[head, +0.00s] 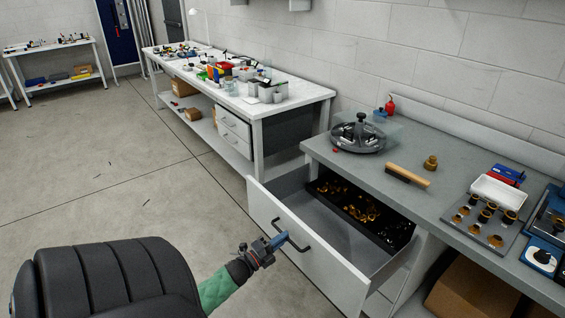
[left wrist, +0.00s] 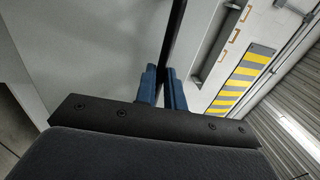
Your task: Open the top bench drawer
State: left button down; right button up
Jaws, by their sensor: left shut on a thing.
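The top bench drawer (head: 318,256) is pulled well out of the grey bench. It has a white front and a dark bar handle (head: 291,234). Inside, a black tray (head: 390,236) holds small brass-coloured parts towards the back. My left gripper (head: 279,240) is shut on the handle, at the drawer front. In the left wrist view, the blue fingers (left wrist: 162,88) close on the dark handle bar (left wrist: 175,40). My right gripper is not in view.
The bench top (head: 352,172) carries a round dark fixture (head: 358,137), a brush (head: 408,175), a white tray (head: 498,192) and a plate with brass-coloured parts (head: 484,222). A cardboard box (head: 475,290) sits below. A second white bench (head: 290,103) stands behind. The floor (head: 130,190) on the left is clear.

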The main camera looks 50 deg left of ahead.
pick_arm(q)
jog(key=c, duration=1.5)
grip_release()
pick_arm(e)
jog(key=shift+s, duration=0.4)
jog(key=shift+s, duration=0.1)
